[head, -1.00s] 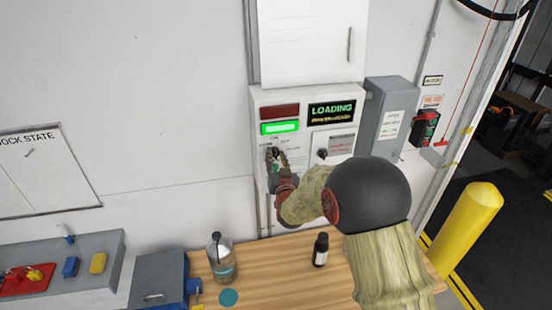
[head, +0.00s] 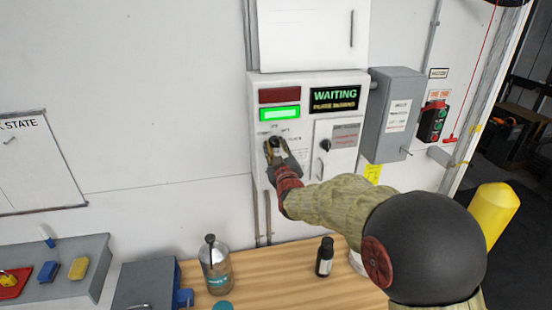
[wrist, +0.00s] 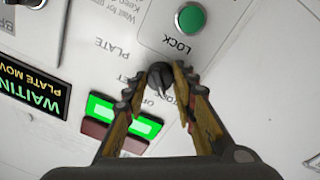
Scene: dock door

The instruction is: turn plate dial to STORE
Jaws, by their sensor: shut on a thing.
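The plate dial (wrist: 155,70) is a small dark knob on the white control panel (head: 292,180). In the wrist view the panel appears upside down, with "PLATE" and a partly covered "STORE" label near the knob. My gripper (wrist: 163,76) is shut on the dial, one fingertip on each side. In the head view my gripper (head: 275,144) reaches the panel's left half and mostly covers the dial. Which label the dial points to cannot be told. The panel's display (head: 335,99) reads "WAITING" with a smaller line below.
A green button (wrist: 190,18) marked "LOCK" is close to the dial. A second dark knob (head: 325,145) is on the panel's right. A grey box (head: 393,115) stands right of the panel. Below, a clear bottle (head: 216,268) and dark bottle (head: 325,257) stand on the wooden bench.

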